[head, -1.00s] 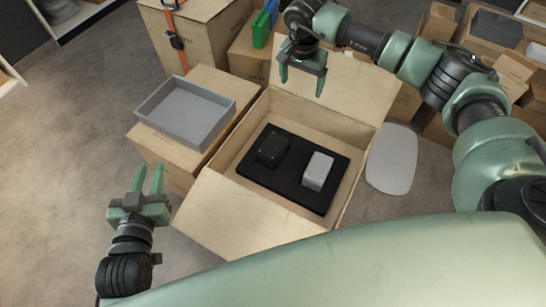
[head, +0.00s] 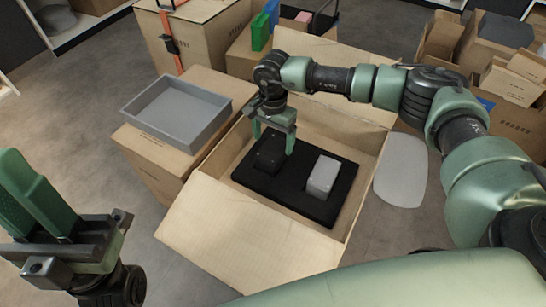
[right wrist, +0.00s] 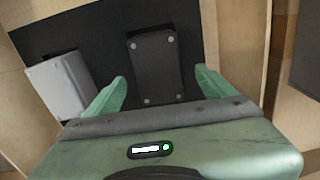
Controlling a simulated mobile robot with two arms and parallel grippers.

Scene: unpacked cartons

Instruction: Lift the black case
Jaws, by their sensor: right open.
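The black case (head: 268,155) lies in a black foam insert (head: 290,196) inside an open carton (head: 352,225). In the right wrist view the case (right wrist: 155,68) shows small round dots at its corners. My right gripper (head: 273,145) is open above the case, and its fingers partly cover it in the head view. In the right wrist view the case lies between and beyond the open fingertips (right wrist: 160,88), apart from them. My left gripper (head: 40,205) is at the lower left with its fingers apart, empty and away from the carton.
A light grey box (head: 323,175) sits in the foam to the right of the case. A grey tray (head: 176,112) rests on a closed carton left of the open one. Carton flaps stand up behind and fold out in front.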

